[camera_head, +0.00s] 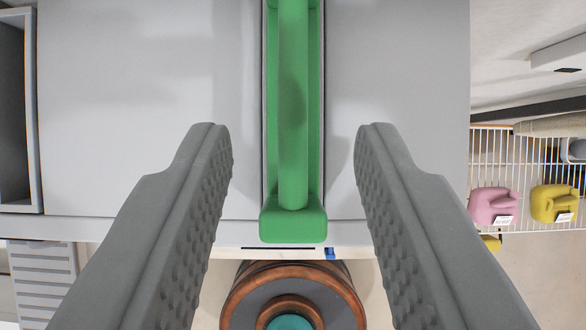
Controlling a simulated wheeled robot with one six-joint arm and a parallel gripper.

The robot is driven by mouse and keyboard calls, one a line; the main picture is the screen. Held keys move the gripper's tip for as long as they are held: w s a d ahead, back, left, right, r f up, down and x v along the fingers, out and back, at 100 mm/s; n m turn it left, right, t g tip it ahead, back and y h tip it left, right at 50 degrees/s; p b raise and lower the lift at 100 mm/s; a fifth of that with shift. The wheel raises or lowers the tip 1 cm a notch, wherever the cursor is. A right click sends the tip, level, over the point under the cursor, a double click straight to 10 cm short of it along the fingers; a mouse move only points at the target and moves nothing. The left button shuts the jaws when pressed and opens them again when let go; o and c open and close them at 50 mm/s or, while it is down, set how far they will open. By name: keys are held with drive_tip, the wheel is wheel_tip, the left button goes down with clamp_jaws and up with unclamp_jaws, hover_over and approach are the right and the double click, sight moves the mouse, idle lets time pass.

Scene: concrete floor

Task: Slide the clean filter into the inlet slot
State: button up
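A green filter (293,222) with a long bar-like handle sits in a narrow slot (264,120) in a light grey panel (400,80). Its near end sticks out towards me, and its far end runs out of the top of the picture. My gripper (293,135) is open, with one ridged grey finger on each side of the green filter. A gap shows between each finger and the filter, so neither finger touches it. I cannot tell from this view how deep the filter sits in the slot.
A grey open-framed recess (18,110) is at the left. A round brown and grey object (293,295) with a teal centre lies below the panel edge. At the right, a white wire rack (520,150) stands by a pink item (493,205) and a yellow item (555,204).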

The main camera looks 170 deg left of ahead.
drive_tip(key=v, duration=1.2)
drive_tip(key=shift+a, duration=0.1)
drive_tip(key=s+a+f+t, duration=0.3)
drive_tip(key=s+a+f, duration=0.1)
drive_tip(key=s+f, duration=0.5)
drive_tip(key=s+a+f+n+t, duration=0.1)
drive_tip(key=s+a+f+t, duration=0.3)
drive_tip(key=s+f, duration=0.5)
drive_tip(key=s+a+f+n+t+y, duration=0.1)
drive_tip(key=s+a+f+t, duration=0.2)
drive_tip(key=s+f, duration=0.6)
drive_tip(key=shift+s+a+t, duration=0.4)
drive_tip(key=shift+a, duration=0.65)
drive_tip(key=shift+f, duration=0.1)
idle(1.1)
